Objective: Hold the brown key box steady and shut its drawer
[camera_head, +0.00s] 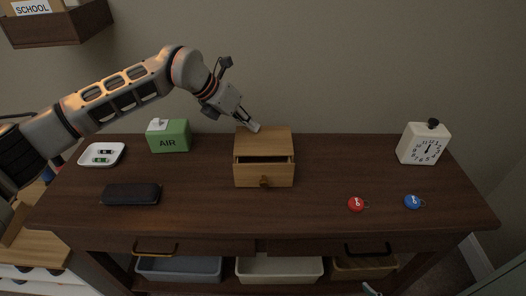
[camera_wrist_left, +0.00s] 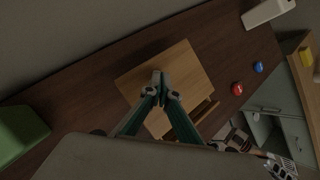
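The brown key box (camera_head: 263,140) stands on the dark wooden table, its drawer (camera_head: 250,175) facing the front edge. The drawer is partly out: a dark gap shows behind its front, which has a round knob. My left gripper (camera_head: 255,127) is at the box's back top edge. In the left wrist view its fingertips (camera_wrist_left: 161,82) are together over the box top (camera_wrist_left: 185,65), with nothing seen between them; contact is unclear. A small teal tip at the head view's bottom edge seems to be my right gripper (camera_head: 370,289), mostly out of frame, below the table front.
A red tag (camera_head: 356,204), a blue tag (camera_head: 412,202) and a white clock (camera_head: 422,146) are right. The tabletop before the drawer is clear.

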